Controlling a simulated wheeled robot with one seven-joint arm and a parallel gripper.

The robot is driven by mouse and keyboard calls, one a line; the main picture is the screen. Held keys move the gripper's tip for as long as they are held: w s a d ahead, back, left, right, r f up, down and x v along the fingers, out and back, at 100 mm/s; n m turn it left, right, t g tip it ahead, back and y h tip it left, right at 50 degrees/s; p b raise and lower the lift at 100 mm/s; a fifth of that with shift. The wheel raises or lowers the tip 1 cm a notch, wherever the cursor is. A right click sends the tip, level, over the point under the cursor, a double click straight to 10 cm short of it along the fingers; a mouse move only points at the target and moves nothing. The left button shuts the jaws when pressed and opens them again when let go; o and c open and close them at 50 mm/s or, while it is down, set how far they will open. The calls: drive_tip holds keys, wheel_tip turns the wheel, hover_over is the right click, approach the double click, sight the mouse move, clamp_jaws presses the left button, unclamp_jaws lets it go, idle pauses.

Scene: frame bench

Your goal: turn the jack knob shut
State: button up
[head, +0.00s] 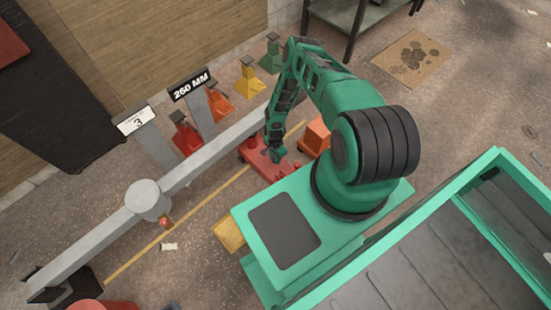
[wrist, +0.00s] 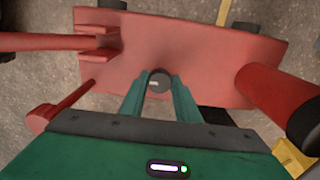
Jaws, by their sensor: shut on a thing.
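The red floor jack (head: 258,158) stands low on the floor beside the grey beam in the head view. In the wrist view its red body (wrist: 190,50) fills the upper part. The small dark round jack knob (wrist: 159,82) has a pale mark on its face. My gripper (wrist: 160,92) has its two green fingers on either side of the knob and is shut on it. In the head view my gripper (head: 274,153) reaches down over the jack, and the knob is too small or hidden to make out there.
A long grey beam (head: 205,165) runs past the jack. Red, orange, yellow and green stands (head: 246,80) line its far side. In the wrist view, a red bar (wrist: 278,95) lies right of my fingers and a red lever (wrist: 50,42) left.

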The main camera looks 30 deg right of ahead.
sight(274, 159)
drive_tip(key=shift+w+a, duration=0.15)
drive_tip(key=shift+a, duration=0.1)
drive_tip(key=o, duration=1)
drive_tip(key=shift+o, duration=0.2)
drive_tip(key=shift+d, duration=0.1)
wheel_tip(274, 159, up, 11)
drive_tip(key=shift+f, duration=0.15)
